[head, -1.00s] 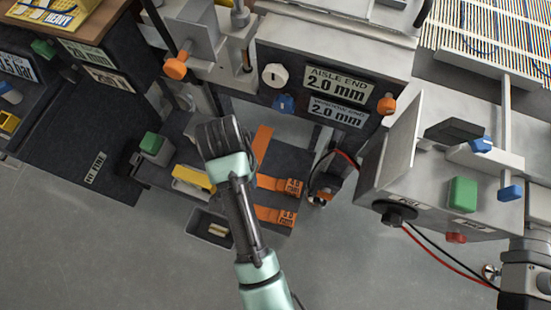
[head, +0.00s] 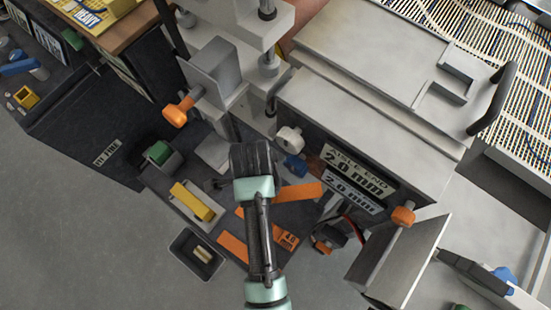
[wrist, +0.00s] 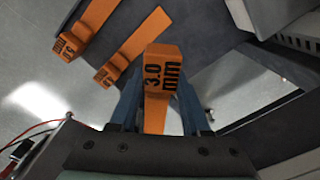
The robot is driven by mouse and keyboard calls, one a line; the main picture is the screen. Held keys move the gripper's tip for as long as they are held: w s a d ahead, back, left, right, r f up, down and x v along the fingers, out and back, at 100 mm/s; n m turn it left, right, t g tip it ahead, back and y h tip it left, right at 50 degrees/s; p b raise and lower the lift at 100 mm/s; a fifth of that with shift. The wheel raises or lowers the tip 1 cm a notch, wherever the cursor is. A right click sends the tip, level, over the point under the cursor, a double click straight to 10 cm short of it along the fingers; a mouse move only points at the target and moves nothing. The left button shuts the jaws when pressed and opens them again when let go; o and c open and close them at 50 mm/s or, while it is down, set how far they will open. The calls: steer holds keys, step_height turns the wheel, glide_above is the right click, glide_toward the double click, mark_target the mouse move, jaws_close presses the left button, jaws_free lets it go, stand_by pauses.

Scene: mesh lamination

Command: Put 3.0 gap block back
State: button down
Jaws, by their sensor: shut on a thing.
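The orange 3.0 gap block (wrist: 162,68) is between the blue fingers of my gripper (wrist: 160,100) in the wrist view, with its "3.0 mm" label facing the camera. My gripper is shut on it. In the head view my wrist (head: 254,165) hides the fingers, and an orange bar (head: 300,193), apparently the held block, sticks out to the right. Two other orange gap blocks lie side by side on the dark shelf top; in the wrist view they are the left block (wrist: 85,30) and the right block (wrist: 125,55). Their labels are too small to read surely.
A machine housing with "2.0 mm" signs (head: 355,172) stands to the right. On the left of the shelf are a yellow-topped holder (head: 192,203) and a green-topped block (head: 158,153). A dark bin (head: 197,255) holds small pale pieces. An orange knob (head: 178,112) projects nearby.

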step_height(320, 180, down, 6)
steer(key=shift+s+a+r+b, duration=0.1)
steer(key=shift+s+r+b, duration=0.1)
steer(key=shift+b, duration=0.3)
steer(key=shift+w+f+b, duration=0.1)
steer(key=shift+f+b, duration=0.3)
steer(key=shift+f, duration=1.7)
steer(key=shift+f, duration=0.4)
steer(key=shift+c, duration=1.8)
jaws_free()
steer(key=shift+r, duration=0.1)
step_height(320, 180, up, 13)
steer(key=shift+f+p, duration=0.15)
steer(key=shift+p, duration=1)
